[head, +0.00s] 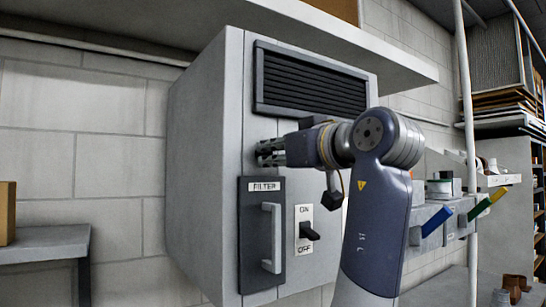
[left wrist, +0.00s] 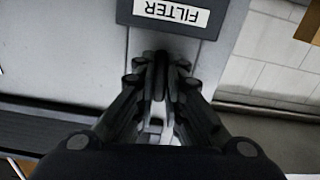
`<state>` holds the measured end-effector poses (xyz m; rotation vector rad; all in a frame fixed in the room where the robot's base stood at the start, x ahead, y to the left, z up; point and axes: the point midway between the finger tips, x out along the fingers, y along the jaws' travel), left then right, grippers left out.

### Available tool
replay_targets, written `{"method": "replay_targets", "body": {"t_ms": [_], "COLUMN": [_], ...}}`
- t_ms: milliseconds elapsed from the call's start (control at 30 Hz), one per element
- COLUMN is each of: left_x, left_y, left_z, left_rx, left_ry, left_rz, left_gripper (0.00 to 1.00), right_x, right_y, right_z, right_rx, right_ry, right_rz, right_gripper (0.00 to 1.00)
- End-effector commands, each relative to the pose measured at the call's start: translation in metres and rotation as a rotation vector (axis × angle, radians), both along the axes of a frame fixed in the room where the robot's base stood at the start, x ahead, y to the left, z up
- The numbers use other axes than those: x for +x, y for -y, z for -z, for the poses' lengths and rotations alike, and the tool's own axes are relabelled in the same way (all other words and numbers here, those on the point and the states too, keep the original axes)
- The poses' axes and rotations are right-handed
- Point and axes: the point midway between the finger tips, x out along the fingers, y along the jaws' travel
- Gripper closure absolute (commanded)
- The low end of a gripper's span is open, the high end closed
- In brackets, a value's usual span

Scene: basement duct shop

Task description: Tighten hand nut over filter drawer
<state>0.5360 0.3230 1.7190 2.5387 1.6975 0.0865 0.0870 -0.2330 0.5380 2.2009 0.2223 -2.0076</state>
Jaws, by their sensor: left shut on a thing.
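The filter drawer (head: 262,225) is a dark panel with a light upright handle and a FILTER label, on the front of a grey cabinet. It looks closed. Its labelled edge also shows upside down in the left wrist view (left wrist: 172,14). My left gripper (head: 264,153) is at the cabinet front, just above the drawer. Its fingers are shut on a small dark piece, the hand nut (left wrist: 159,76), seen between the fingertips in the left wrist view. The fingers hide most of the nut, and its thread is not visible. My right gripper is not in view.
A dark louvred vent (head: 310,80) is above my gripper. An ON/OFF switch (head: 307,231) is right of the drawer. A grey shelf (head: 330,32) overhangs the cabinet. Bins with coloured fronts (head: 437,221) and a vertical pipe (head: 467,130) stand to the right.

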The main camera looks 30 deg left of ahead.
Motion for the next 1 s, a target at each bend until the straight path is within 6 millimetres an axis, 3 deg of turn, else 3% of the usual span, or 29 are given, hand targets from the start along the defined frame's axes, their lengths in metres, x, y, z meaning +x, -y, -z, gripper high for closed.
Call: {"method": "replay_targets", "body": {"t_ms": [300, 800, 833, 900, 1000], "left_x": [0.0001, 0.0001, 0.0001, 0.0000, 0.0001], "left_y": [0.0002, 0.0004, 0.0004, 0.0003, 0.0004], "left_z": [-0.0006, -0.0013, -0.0014, -0.0013, -0.0010], "left_rx": [0.041, 0.049, 0.049, 0.049, 0.048], "left_ry": [-0.096, -0.111, -0.111, -0.110, -0.110], "left_rz": [0.001, 0.001, 0.002, 0.001, 0.001], "left_gripper": [1.00, 1.00, 0.83, 0.70, 0.70], "right_x": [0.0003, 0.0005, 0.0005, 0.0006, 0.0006], "right_y": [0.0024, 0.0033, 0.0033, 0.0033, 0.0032], "right_z": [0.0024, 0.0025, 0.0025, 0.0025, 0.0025], "right_rx": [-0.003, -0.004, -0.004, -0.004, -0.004], "right_ry": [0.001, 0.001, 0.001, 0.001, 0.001], "right_rz": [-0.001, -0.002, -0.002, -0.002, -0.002], "right_gripper": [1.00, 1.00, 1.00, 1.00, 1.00]}}
